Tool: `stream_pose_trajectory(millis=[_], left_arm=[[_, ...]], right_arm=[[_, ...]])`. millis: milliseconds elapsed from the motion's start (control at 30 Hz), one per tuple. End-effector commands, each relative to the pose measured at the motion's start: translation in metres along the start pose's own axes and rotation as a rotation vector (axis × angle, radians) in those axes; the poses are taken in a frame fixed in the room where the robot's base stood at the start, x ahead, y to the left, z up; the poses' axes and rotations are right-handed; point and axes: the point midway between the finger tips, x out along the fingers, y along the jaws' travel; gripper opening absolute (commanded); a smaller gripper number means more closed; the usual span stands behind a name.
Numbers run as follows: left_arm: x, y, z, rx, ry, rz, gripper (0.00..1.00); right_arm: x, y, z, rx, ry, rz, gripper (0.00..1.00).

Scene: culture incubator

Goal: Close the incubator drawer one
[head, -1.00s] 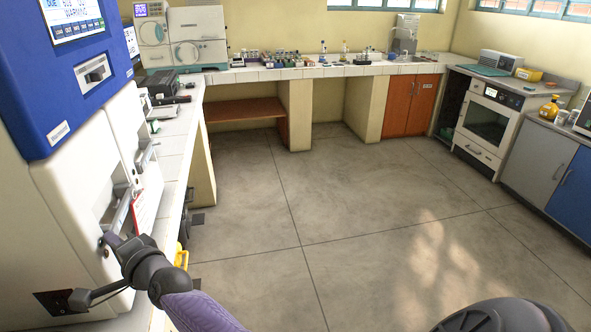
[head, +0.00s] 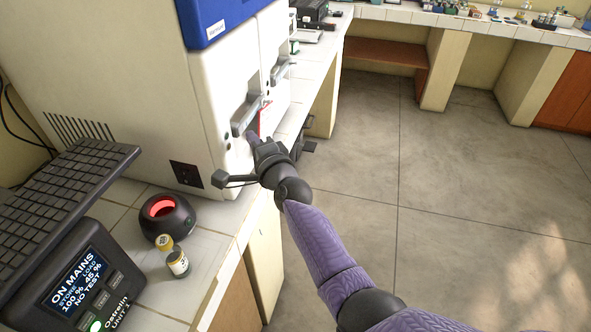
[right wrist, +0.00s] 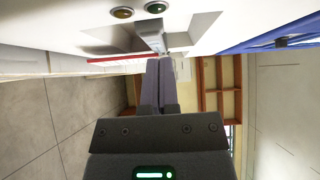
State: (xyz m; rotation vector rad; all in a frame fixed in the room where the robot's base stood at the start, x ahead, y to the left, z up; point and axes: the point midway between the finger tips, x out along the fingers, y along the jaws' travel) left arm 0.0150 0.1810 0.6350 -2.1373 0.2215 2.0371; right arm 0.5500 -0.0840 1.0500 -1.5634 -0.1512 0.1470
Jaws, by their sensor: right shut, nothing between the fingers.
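The incubator (head: 215,85) is a white cabinet with a blue upper section, at upper left centre in the head view. Its front has a near grey handle (head: 246,115) and a farther one (head: 280,72). I cannot tell which belongs to drawer one, or how far any drawer stands out. My right gripper (head: 253,139) is shut and empty, its fingertips just below the near handle, close to the front. In the right wrist view the shut fingers (right wrist: 158,85) point at the white front, near a grey handle (right wrist: 151,38); contact is unclear. My left gripper is not in view.
A red-edged card (head: 263,118) is by the near handle. Open floor (head: 460,180) lies to the right.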

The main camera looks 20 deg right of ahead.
Motion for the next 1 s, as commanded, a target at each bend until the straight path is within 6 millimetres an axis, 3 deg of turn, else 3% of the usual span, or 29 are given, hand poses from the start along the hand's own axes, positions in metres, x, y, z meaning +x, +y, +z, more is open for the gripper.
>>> stream_pose_trajectory(millis=[167,533,800,867,967,1000], left_arm=[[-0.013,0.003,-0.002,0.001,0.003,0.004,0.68],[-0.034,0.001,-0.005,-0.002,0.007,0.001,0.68],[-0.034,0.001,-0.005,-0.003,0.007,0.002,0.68],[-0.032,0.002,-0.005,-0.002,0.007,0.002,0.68],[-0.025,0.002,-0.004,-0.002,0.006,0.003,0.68],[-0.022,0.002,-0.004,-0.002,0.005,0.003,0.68]], right_arm=[[-0.021,-0.002,-0.001,0.000,0.001,0.002,0.00],[-0.089,0.000,-0.001,-0.001,0.002,0.003,0.00],[-0.102,0.006,-0.001,-0.009,0.001,0.013,0.00],[-0.106,0.026,0.000,-0.053,-0.003,0.062,0.00],[-0.128,0.103,0.004,-0.230,-0.040,0.248,0.00],[-0.145,0.143,0.006,-0.327,-0.075,0.347,0.00]])
